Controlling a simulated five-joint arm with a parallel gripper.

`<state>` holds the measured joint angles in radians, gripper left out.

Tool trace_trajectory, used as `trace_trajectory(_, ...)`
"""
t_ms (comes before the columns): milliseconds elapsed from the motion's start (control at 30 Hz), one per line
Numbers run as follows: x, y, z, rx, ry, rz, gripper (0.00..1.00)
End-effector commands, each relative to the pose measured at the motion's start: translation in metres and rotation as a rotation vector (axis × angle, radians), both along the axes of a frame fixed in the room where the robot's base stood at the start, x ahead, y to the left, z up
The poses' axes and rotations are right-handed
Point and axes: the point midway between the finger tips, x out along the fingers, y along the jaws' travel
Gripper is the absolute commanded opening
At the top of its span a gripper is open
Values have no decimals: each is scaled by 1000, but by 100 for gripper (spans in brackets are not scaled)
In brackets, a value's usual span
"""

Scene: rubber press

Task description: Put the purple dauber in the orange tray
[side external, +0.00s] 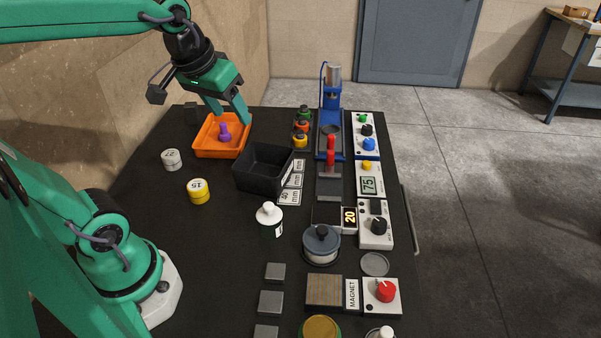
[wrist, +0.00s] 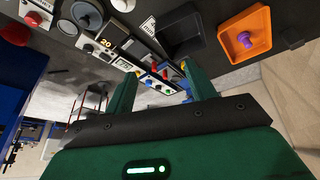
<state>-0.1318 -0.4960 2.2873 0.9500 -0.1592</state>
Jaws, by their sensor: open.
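The purple dauber (side external: 225,132) stands in the orange tray (side external: 206,153) at the far left of the table in the side view. In the wrist view the dauber (wrist: 245,40) also shows inside the tray (wrist: 262,20), with its knob toward the camera. My gripper (side external: 240,112) is above the tray's right side, apart from the dauber. In the wrist view my gripper (wrist: 163,88) has its two green fingers spread with nothing between them. The dauber's lower end is partly hidden.
A black bin (side external: 262,180) stands right of the tray. The table's left front is mostly clear.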

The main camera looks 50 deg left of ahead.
Motion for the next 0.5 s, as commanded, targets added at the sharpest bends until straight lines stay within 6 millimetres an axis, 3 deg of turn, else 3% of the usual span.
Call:
trace_trajectory(200, -35, -26, -12, 47, -56, -176, 56)
trace_trajectory(500, -54, -37, -22, 75, -87, -276, 56)
